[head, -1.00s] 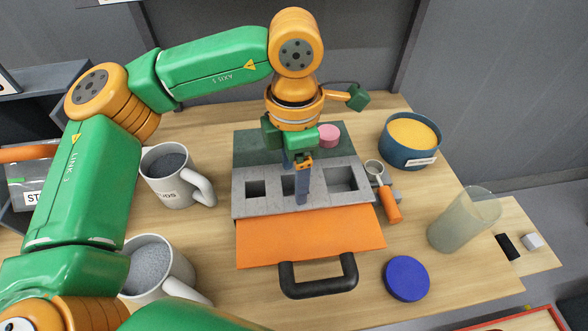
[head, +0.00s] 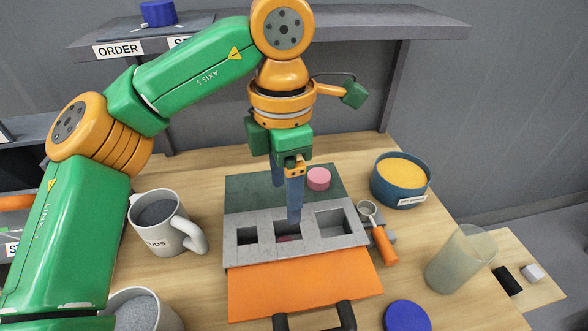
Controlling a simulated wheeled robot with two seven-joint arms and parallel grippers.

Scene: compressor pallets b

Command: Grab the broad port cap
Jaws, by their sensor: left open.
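No label marks the broad port cap. A wide, round blue disc (head: 407,317) lies on the table at the front right, partly cut off by the frame edge. A smaller pink round piece (head: 318,179) stands on the dark green back part of the case, and something pink (head: 287,238) shows in the middle pocket of the grey tray (head: 345,243). My left gripper (head: 286,203) is open and points down above the middle pocket, its blue fingers apart with nothing visible between them. Its near finger hides part of the tray. My right gripper is out of view.
Two grey-filled mugs (head: 165,226) stand left of the case. A blue round piece (head: 158,13) sits on the shelf (head: 340,30) behind.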

